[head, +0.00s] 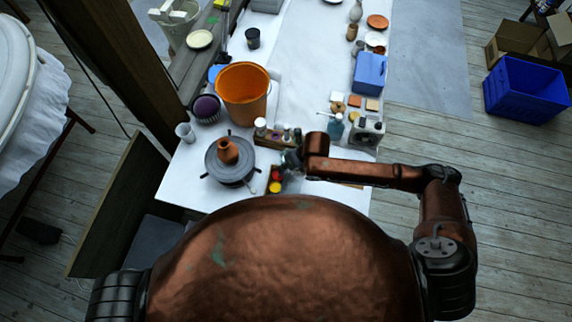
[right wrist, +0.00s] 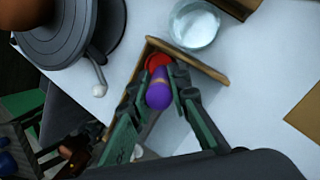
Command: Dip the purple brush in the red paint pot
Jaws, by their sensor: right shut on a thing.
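My right gripper (right wrist: 158,88) is shut on the purple brush (right wrist: 159,97), which I see nearly end-on in the right wrist view. The red paint pot (right wrist: 157,62) shows just beyond the brush, partly hidden by it and the fingers, inside a wooden tray (right wrist: 205,62). The brush tip is hidden, so I cannot tell whether it touches the paint. In the head view my right gripper (head: 291,160) is over the front of the table beside the pots; the brush is too small to make out there. My left gripper is out of view.
A terracotta vase (head: 228,152) stands on a grey turntable (head: 222,172) left of the gripper. A glass bowl (right wrist: 195,25) is beside the tray. An orange bucket (head: 243,95) and a wooden rack of jars (head: 272,142) stand behind.

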